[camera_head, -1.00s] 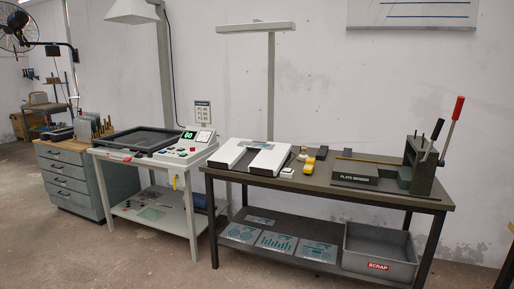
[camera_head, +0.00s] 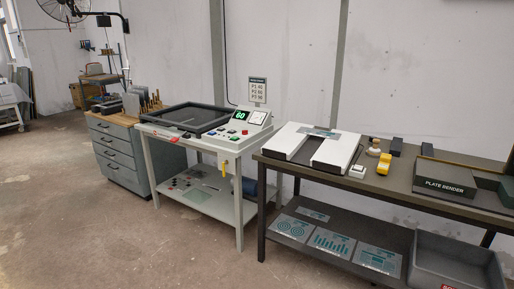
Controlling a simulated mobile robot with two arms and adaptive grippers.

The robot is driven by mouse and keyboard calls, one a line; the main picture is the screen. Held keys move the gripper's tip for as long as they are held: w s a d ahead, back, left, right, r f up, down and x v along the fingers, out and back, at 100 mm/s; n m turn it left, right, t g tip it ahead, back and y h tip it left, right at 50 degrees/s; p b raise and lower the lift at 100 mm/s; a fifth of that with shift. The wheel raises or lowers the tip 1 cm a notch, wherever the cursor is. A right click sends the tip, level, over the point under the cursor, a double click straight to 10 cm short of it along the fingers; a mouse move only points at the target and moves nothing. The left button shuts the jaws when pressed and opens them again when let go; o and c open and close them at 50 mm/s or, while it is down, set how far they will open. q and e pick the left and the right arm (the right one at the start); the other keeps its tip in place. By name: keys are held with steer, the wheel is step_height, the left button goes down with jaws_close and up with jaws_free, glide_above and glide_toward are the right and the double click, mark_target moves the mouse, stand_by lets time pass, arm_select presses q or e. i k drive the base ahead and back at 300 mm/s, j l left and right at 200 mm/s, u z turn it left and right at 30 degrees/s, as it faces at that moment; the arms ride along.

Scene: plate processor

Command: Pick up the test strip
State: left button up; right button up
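I cannot say for certain which thing is the test strip. A small grey-teal strip-like plate (camera_head: 312,214) lies on the lower shelf of the dark table, behind several larger patterned plates (camera_head: 332,240). Another thin greyish piece (camera_head: 320,132) lies at the back of the white U-shaped device on the dark table top. Neither of my grippers is in view.
A processor table (camera_head: 225,140) with a black tray (camera_head: 185,118) and a display reading 60 stands at centre left. The dark table (camera_head: 400,192) carries a yellow object (camera_head: 384,163) and a plate bender (camera_head: 446,185). A grey bin (camera_head: 455,262) sits below. Open floor lies in front at left.

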mark_target(303, 130)
steer(key=i+j+z, duration=0.1)
steer(key=i, duration=0.45)
steer(key=i+j+z, duration=0.1)
steer(key=i, duration=0.4)
steer(key=i+j+z, duration=0.15)
steer(key=i+j, duration=0.15)
steer(key=i, duration=0.25)
steer(key=i+j+z, duration=0.1)
steer(key=i+j, duration=0.2)
steer(key=i, duration=0.2)
